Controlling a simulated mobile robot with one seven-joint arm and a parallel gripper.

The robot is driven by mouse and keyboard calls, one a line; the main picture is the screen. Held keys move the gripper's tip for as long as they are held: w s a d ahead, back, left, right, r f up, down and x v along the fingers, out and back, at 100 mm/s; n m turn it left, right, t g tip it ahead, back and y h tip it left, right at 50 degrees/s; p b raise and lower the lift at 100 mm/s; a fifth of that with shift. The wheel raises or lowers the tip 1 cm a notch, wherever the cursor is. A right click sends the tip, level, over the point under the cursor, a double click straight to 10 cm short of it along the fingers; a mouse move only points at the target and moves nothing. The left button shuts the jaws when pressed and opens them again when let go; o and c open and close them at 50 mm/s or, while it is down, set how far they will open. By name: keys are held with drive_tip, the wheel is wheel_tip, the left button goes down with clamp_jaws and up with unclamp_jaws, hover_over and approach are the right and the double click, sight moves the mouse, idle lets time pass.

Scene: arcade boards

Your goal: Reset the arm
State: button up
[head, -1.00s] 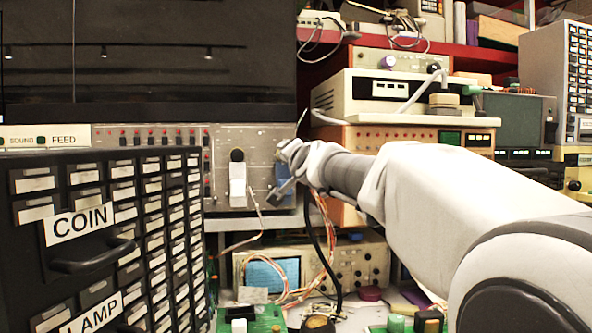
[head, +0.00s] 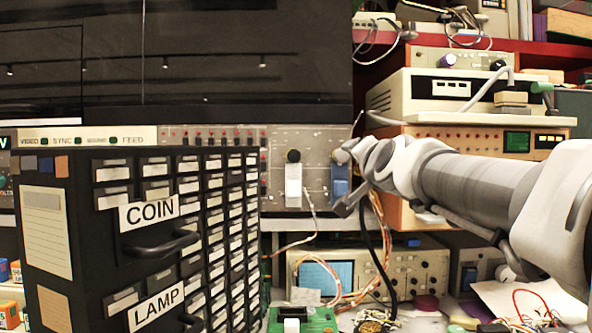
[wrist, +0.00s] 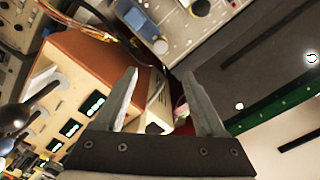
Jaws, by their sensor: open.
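My gripper (head: 345,180) is at the end of my arm, which reaches in from the right in the head view. It is in front of the grey test panel (head: 318,145), near a blue switch block. In the wrist view my gripper (wrist: 158,85) has its two fingers spread apart with nothing between them. Behind them in that view are the orange-brown equipment case (wrist: 90,60) and the panel with the blue block (wrist: 140,18). The wrist picture is tilted.
A black drawer cabinet (head: 95,250) with COIN and LAMP labels stands at the left. An oscilloscope (head: 420,268) and a green circuit board (head: 315,318) are low in the middle. Stacked instruments (head: 440,85) fill the shelf at the right. Loose cables (head: 380,230) hang below my gripper.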

drive_tip(key=s+f+n+g, duration=1)
drive_tip(key=s+f+g, duration=0.2)
drive_tip(key=s+f, duration=1.9)
wheel_tip(320, 180, up, 14)
drive_tip(key=p, duration=1.7)
drive_tip(key=shift+w+r+p, duration=0.25)
drive_tip(key=shift+w+p, duration=0.05)
drive_tip(key=shift+w, duration=0.15)
drive_tip(key=shift+d, duration=0.1)
drive_tip(key=c, duration=0.3)
drive_tip(key=shift+c, duration=0.3)
